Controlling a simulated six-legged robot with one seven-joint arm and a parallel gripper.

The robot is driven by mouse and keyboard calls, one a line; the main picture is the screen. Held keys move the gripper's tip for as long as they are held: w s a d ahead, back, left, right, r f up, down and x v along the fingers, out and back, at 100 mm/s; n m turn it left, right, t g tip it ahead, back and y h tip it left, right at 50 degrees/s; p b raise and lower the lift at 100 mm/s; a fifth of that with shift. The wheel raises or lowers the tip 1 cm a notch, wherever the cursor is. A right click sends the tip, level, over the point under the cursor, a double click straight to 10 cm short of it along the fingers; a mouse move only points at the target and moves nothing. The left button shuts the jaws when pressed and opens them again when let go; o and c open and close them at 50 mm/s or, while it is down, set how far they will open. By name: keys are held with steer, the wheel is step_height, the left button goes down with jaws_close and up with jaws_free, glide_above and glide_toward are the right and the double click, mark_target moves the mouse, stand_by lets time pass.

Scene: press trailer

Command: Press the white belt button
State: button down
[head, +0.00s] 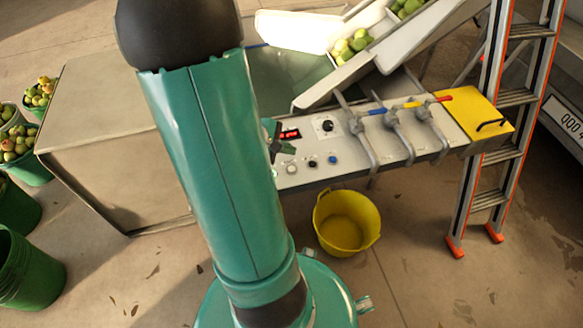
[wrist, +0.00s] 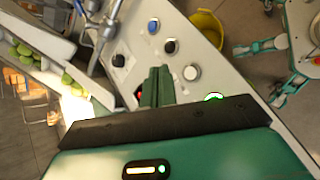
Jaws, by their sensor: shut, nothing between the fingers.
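The white button (head: 291,168) is in the lower row on the front of the grey control panel (head: 350,165). In the wrist view the white button (wrist: 190,72) has a dark ring and lies just right of my fingertips. My gripper (wrist: 157,72) is shut and empty, its green fingers together over the panel.
A dark button (head: 312,163), a blue button (head: 332,159) and a green-lit button (wrist: 213,97) neighbour it. A black knob (head: 327,125) and several levers (head: 395,125) stand on the panel. A yellow tub (head: 345,222) and a ladder (head: 490,130) are nearby.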

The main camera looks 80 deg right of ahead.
mark_target(288, 169)
steer(key=shift+f, duration=2.65)
steer(key=shift+f, duration=0.15)
steer(key=shift+f, duration=0.3)
